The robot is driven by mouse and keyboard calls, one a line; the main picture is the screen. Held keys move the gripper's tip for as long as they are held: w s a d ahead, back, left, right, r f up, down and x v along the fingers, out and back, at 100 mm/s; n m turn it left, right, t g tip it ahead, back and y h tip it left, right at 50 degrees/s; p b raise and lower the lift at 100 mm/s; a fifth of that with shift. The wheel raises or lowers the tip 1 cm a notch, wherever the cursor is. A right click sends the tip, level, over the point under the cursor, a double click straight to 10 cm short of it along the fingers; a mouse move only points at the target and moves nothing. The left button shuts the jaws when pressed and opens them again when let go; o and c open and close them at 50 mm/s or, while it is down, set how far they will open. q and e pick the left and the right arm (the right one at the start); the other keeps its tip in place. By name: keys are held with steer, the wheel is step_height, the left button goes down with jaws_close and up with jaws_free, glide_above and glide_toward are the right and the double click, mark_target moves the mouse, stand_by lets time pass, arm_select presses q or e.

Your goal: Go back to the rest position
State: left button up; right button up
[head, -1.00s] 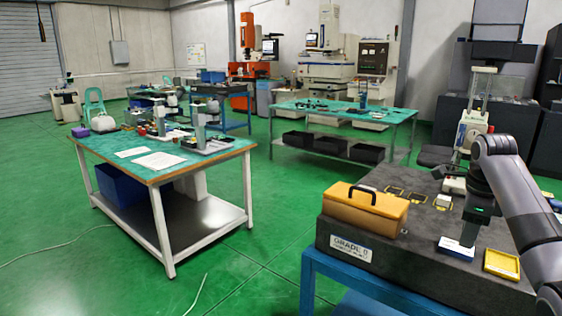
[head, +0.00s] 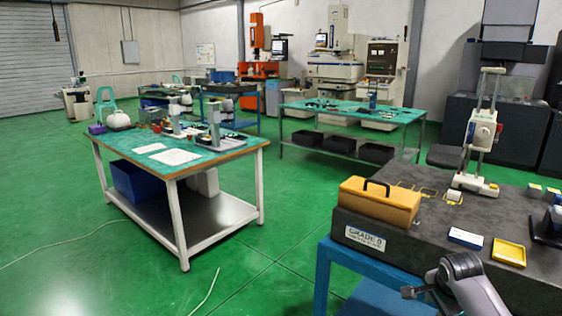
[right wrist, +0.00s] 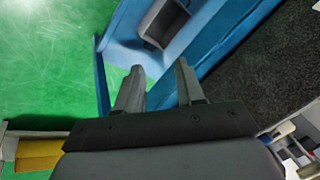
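My right gripper (head: 412,293) is low at the bottom right of the head view, in front of the granite plate's near edge. In the right wrist view its two fingers (right wrist: 159,66) are apart with nothing between them. Beyond them are green floor and the blue stand. My left gripper is not in view. On the dark granite plate (head: 405,244) lie a blue and white box (head: 465,237) and a yellow tray (head: 509,252), both clear of my gripper.
An orange case with a black handle (head: 380,200) and a white height gauge (head: 482,135) stand on the plate. The plate's blue stand (head: 325,285) is close to my right arm. A green-topped workbench (head: 190,165) stands left. Green floor between them is free.

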steer(key=s+a+f+n+t+y, duration=0.2)
steer(key=s+a+f+n+t, duration=0.1)
steer(key=s+a+f+n, duration=0.85)
steer(key=s+a+n+t+y, duration=0.1)
steer(key=s+a+n, duration=0.1)
steer(key=s, duration=0.7)
steer(key=s+a+n+t+y, duration=0.1)
steer(key=s+a+n+t, duration=0.1)
steer(key=s+n, duration=0.3)
steer(key=s+a, duration=0.1)
steer(key=s, duration=0.2)
steer(key=shift+s+a, duration=0.2)
steer(key=shift+s, duration=0.15)
